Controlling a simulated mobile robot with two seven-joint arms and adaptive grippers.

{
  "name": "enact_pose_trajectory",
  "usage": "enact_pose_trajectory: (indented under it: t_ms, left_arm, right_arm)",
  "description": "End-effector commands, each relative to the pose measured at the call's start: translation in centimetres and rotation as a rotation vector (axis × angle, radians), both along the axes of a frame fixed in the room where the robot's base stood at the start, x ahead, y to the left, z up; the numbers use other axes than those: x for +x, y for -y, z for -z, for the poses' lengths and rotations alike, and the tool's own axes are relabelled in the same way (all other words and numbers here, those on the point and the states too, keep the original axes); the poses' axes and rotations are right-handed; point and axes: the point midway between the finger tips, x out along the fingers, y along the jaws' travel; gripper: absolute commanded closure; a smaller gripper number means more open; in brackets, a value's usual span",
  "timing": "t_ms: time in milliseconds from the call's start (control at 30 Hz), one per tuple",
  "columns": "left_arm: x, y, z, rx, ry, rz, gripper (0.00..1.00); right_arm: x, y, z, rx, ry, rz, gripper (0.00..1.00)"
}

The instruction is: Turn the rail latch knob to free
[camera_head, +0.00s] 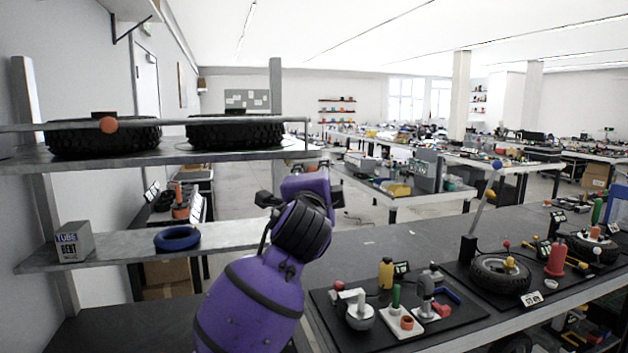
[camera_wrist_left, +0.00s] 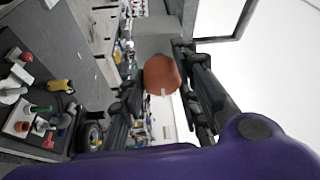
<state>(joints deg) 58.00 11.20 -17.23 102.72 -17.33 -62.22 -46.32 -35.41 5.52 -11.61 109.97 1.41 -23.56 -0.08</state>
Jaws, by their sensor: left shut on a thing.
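An orange round knob (camera_wrist_left: 162,75) with a small pale mark sits between the two fingers of my left gripper (camera_wrist_left: 162,90) in the left wrist view, and the gripper is shut on it. In the head view the purple left arm reaches up to the right end of the shelf rack, and its gripper (camera_head: 268,199) is partly hidden behind the wrist. The held knob does not show there. Another orange ball (camera_head: 108,125) is on the left part of the front rail (camera_head: 220,122) of the upper shelf. My right gripper is not in view.
Two tires (camera_head: 103,138) lie on the upper shelf behind the rail. The lower shelf (camera_head: 225,238) holds a tube box (camera_head: 74,243) and a blue ring (camera_head: 177,238). A workbench (camera_head: 400,240) with tool mats and small parts stands to the right of my arm.

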Motion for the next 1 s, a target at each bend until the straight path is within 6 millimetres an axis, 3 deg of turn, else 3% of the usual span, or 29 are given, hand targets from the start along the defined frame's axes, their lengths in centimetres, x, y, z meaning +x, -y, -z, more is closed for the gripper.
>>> enact_pose_trajectory:
  t_ms: [267, 300, 400, 767, 1000]
  left_arm:
    - [0.1, 0.2, 0.7, 0.0, -0.012, 0.004, 0.96]
    - [0.1, 0.3, 0.7, 0.0, -0.013, 0.004, 0.69]
    - [0.1, 0.2, 0.7, -0.001, -0.013, 0.004, 0.56]
    - [-0.2, 0.1, 0.3, -0.001, -0.005, 0.001, 0.55]
    - [-4.0, -0.2, 0.6, -0.001, -0.005, 0.003, 0.55]
  right_arm:
    - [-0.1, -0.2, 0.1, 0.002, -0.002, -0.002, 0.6]
    - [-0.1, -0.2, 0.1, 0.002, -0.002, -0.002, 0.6]
    - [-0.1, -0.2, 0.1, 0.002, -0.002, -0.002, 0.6]
    - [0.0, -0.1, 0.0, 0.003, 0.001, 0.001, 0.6]
    - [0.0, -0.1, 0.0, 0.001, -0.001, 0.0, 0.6]
